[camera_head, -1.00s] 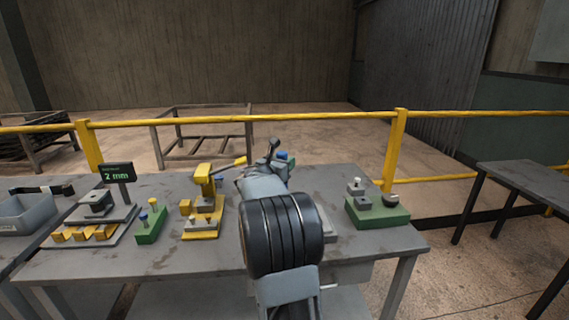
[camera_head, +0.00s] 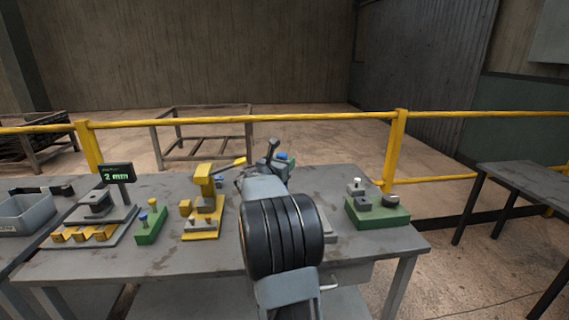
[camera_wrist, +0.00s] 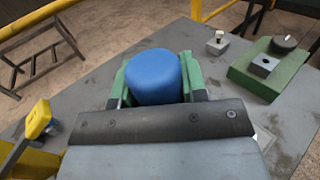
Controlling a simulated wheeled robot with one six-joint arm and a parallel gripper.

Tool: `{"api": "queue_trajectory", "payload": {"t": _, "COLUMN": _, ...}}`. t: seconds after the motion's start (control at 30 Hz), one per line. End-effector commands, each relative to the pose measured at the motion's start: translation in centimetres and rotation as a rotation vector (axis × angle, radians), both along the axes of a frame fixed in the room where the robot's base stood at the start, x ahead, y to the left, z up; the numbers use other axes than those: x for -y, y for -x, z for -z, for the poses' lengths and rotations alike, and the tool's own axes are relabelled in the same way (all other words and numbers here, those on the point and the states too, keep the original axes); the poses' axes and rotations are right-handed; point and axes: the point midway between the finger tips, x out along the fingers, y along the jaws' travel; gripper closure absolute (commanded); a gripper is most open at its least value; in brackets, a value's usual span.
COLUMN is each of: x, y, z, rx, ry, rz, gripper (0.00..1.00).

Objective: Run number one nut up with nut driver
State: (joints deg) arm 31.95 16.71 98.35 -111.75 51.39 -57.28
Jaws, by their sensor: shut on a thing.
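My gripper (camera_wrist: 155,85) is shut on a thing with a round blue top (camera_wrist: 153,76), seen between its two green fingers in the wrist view. This may be the nut driver's handle; its lower end is hidden. The blue top also shows in the head view (camera_head: 282,156), above the far middle of the bench. My arm hides the bench just below. I cannot pick out nut number one. A yellow fixture (camera_head: 203,232) with an upright post and a yellow-tipped lever (camera_head: 239,161) stands left of my gripper. Its lever tip also shows at the left of the wrist view.
A green block (camera_head: 151,233) with a blue-topped and a yellow-topped piece stands further left, beside a 2 mm display (camera_head: 116,173). A green base (camera_head: 378,217) with grey blocks and a black knob stands to the right. A yellow rail (camera_head: 330,116) runs behind the bench.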

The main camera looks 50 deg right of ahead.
Motion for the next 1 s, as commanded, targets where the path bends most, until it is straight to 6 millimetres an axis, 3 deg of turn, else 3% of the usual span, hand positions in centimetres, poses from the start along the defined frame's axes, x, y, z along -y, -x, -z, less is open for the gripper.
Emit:
{"api": "queue_trajectory", "payload": {"t": 0.23, "x": 0.0, "y": 0.01, "z": -0.24, "rx": 0.003, "ry": 0.004, "rz": 0.0, "gripper": 1.0}}
{"api": "queue_trajectory", "payload": {"t": 1.0, "x": 0.0, "y": 0.01, "z": 0.59, "rx": 0.003, "ry": 0.004, "rz": 0.0, "gripper": 1.0}}
